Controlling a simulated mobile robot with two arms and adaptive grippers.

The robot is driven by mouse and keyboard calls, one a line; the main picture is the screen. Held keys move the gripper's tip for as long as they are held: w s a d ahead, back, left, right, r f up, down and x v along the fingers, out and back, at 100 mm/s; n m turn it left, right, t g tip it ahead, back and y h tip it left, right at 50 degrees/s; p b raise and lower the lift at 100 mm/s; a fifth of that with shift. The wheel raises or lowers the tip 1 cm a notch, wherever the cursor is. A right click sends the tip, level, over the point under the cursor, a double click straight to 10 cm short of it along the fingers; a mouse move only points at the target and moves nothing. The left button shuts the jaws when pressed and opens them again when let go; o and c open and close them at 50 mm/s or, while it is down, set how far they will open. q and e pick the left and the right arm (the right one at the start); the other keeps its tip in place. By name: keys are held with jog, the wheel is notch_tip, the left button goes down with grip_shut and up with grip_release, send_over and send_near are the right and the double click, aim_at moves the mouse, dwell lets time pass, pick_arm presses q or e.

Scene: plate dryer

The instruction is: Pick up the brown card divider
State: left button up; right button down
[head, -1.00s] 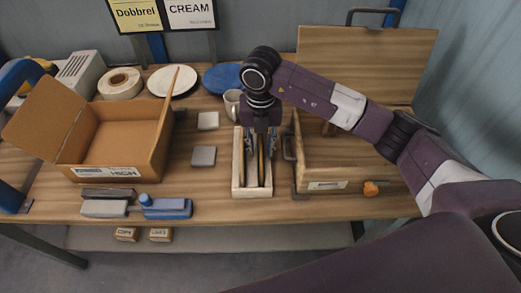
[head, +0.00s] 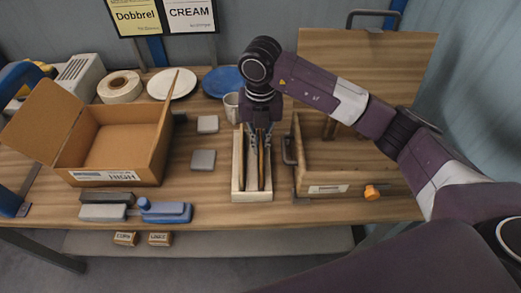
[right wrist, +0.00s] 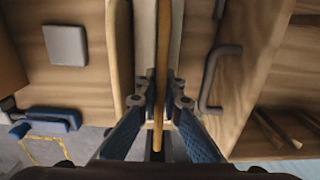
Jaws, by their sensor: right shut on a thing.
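A narrow pale wooden rack (head: 252,196) stands on the table in front of the mug. Thin upright brown pieces stand lengthwise in it. My right gripper (head: 258,138) points down over the rack. In the right wrist view my right gripper (right wrist: 163,88) is shut on the brown card divider (right wrist: 163,45), a thin upright sheet between its fingers. The divider (head: 261,168) also shows in the head view, within the rack's sides; I cannot tell whether it touches the rack's floor. Another thin brown piece (head: 241,160) stands to its left. My left gripper is not in view.
An open wooden box (head: 350,165) with a raised lid and handle stands close right of the rack. An open cardboard box (head: 115,145) is at left. Two grey blocks lie between, including one (head: 203,159) beside the rack. A white mug (head: 231,106) stands behind.

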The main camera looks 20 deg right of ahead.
notch_tip(320, 180, up, 18)
jog(key=b, duration=0.2)
jog(key=shift+f, duration=0.25)
jog(key=shift+f, duration=0.1)
